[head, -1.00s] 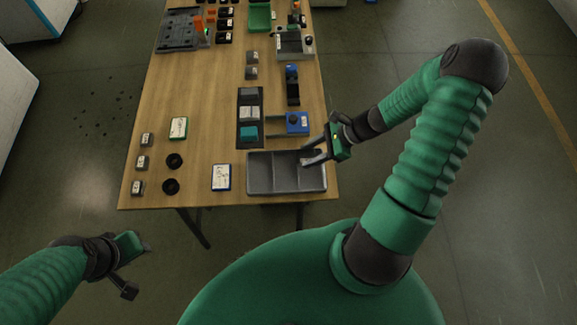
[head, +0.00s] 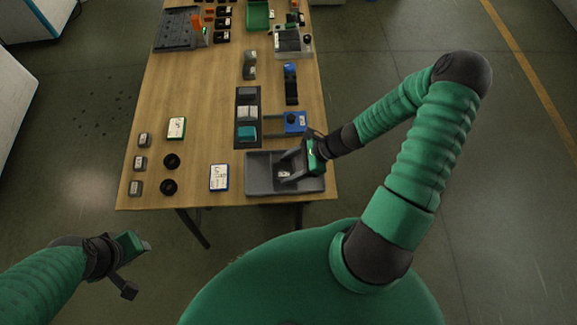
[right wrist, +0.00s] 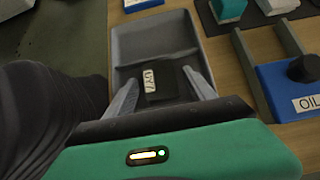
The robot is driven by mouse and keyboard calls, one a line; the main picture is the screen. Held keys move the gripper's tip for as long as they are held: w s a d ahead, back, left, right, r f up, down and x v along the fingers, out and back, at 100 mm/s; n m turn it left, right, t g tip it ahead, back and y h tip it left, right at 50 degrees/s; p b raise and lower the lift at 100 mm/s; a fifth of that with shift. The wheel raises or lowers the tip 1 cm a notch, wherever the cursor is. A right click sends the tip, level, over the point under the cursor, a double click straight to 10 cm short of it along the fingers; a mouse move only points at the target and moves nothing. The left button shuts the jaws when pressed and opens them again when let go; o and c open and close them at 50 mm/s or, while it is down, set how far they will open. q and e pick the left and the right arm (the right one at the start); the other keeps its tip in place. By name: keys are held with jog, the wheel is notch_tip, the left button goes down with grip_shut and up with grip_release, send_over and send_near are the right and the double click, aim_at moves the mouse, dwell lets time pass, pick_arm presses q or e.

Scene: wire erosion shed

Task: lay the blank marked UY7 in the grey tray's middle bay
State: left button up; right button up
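The grey tray (head: 257,187) lies at the table's near right corner. A small dark blank (right wrist: 166,88) with a white label, which seems to read UY7, is down in the tray's middle bay; its label also shows in the head view (head: 285,174). My right gripper (right wrist: 160,77) reaches into the tray with its fingers spread on both sides of the blank; a gap shows by the left finger. Contact at the right finger is hard to tell. My left gripper (head: 138,268) is open and empty, off the table's near left side.
A blue-edged labelled box (head: 219,177) lies left of the tray. A blue OIL block (head: 295,122) and a dark rack (head: 247,104) stand behind it. Small labelled blanks (head: 140,163) and black rings (head: 170,174) are at the left.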

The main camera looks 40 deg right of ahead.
jog(key=shift+a, duration=0.15)
jog(key=shift+r, duration=0.15)
jog(key=p+v, duration=0.1)
jog(key=v, duration=1.1)
jog(key=a+r+n+g+h, duration=0.1)
jog(key=a+r+n+h, duration=0.3)
jog(key=n, duration=0.8)
jog(key=a+r+n+g+h, duration=0.1)
jog(key=a+r+n+h, duration=0.2)
jog(key=a+n, duration=0.6)
jog(key=r+n, duration=0.1)
jog(key=n, duration=0.2)
jog(key=shift+w+r+h, duration=0.3)
jog(key=shift+r+h, duration=0.05)
jog(key=shift+h, duration=0.05)
jog(key=shift+d, duration=0.2)
